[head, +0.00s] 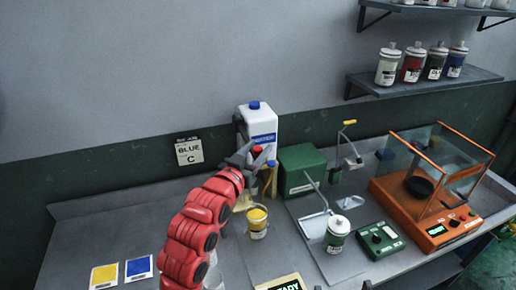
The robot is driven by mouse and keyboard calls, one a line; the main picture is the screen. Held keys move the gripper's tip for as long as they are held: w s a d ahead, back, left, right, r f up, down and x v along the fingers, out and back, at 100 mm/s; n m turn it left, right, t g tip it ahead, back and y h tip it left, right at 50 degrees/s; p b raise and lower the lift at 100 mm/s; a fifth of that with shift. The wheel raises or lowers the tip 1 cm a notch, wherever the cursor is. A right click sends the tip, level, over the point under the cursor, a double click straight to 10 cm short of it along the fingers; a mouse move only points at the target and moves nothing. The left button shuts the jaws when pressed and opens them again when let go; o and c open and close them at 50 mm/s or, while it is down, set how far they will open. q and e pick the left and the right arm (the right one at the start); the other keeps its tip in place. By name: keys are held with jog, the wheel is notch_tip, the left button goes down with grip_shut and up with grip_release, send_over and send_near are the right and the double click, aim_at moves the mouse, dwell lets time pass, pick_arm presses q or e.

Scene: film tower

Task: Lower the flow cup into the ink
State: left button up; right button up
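An open can of yellow ink (257,222) stands on the bench just below and right of the gripper. What looks like the flow cup (353,162), a small grey cup under a thin upright handle with a yellow top, is at the back, right of the green box and apart from the gripper. My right gripper is not in view.
Right are a green box (304,170), a lidded jar (337,232) by a pale tray, a green control box (381,239) and an orange glass-walled balance (430,185). Yellow and blue cards lie front left.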

pick_arm(q)
jog(key=shift+w, duration=0.1)
grip_shut()
dwell(1.0)
